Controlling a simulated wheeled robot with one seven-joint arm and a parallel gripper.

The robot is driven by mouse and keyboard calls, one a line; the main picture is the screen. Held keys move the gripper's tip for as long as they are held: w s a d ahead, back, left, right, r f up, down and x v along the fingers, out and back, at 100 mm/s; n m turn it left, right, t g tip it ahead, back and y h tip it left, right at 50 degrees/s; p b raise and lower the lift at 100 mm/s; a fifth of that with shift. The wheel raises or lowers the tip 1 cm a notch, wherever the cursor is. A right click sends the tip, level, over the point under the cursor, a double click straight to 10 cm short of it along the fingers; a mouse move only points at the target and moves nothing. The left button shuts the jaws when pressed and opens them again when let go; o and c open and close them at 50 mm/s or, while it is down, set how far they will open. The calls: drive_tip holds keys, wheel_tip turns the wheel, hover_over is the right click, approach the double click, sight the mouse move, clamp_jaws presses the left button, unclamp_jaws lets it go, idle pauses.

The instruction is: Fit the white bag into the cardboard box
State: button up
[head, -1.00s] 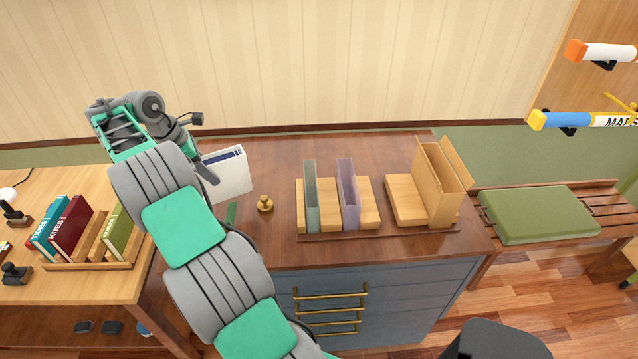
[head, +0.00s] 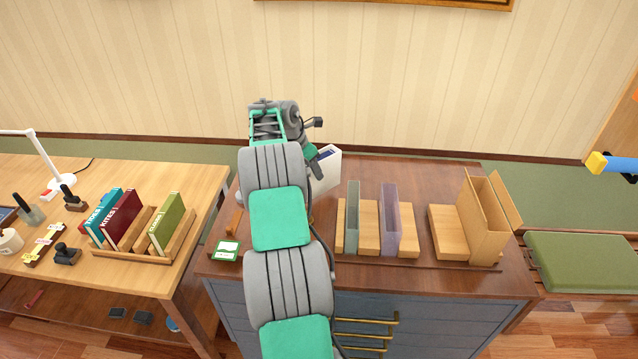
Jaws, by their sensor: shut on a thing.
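The fingertips are mostly hidden by my arm, and I cannot tell whether the bag's bottom touches the cabinet top. The cardboard box (head: 484,232) stands at the right of the cabinet top, narrow and tan, with its top open and a flap leaning out to the right.
Grey-green (head: 352,220) and purple (head: 389,220) upright dividers stand between wooden blocks, between bag and box. Another wooden block (head: 447,232) adjoins the box's left side. A green-edged card (head: 226,250) lies at the cabinet's front left. A desk with a book rack (head: 148,252) is left.

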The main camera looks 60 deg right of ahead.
sight(312, 179)
drive_tip(key=shift+f+p, duration=0.3)
drive_tip(key=shift+f, duration=1.7)
drive_tip(key=o, duration=1.4)
drive_tip(key=shift+f, duration=0.2)
drive_tip(key=shift+c, duration=0.2)
